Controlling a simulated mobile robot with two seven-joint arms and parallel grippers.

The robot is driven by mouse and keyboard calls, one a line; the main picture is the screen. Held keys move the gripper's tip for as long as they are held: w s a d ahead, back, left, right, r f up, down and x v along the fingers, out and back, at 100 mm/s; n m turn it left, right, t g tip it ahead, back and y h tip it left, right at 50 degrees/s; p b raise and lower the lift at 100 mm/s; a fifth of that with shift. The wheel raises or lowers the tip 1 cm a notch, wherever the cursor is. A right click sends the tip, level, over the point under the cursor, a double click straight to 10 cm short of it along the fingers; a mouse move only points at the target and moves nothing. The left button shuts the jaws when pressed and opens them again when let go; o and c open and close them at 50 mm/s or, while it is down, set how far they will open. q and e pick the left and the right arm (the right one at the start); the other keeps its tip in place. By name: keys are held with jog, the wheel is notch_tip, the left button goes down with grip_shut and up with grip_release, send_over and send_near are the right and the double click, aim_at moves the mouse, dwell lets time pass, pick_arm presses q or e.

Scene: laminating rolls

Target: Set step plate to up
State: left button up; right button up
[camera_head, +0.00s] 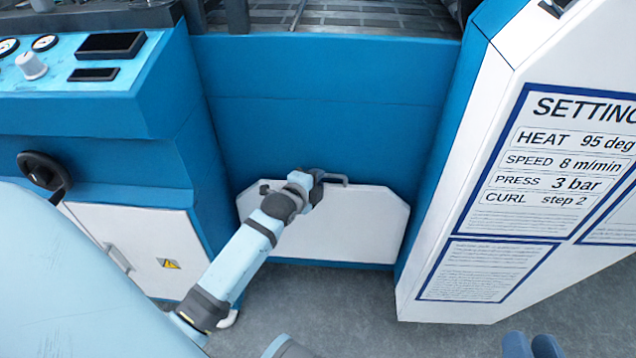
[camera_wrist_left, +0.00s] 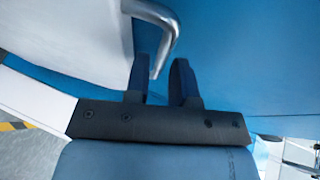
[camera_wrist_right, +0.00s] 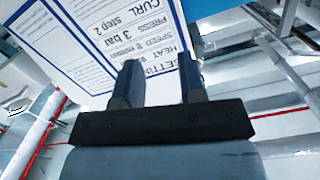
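The step plate (camera_head: 338,228) is a white panel with cut upper corners, low on the front of the blue machine. It looks close to upright against the blue front. Its grey bar handle (camera_head: 334,179) is at the top edge.
A white settings board (camera_head: 535,190) stands to the right of the plate. A blue control cabinet (camera_head: 95,100) with a black handwheel (camera_head: 44,172) and white door (camera_head: 140,245) stands to the left. The grey floor (camera_head: 330,305) in front of the plate is clear.

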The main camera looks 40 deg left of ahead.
pick_arm(q)
jog(key=shift+w+f, duration=0.2)
jog(key=shift+w, duration=0.4)
pick_arm(e)
jog(key=shift+f, duration=0.35)
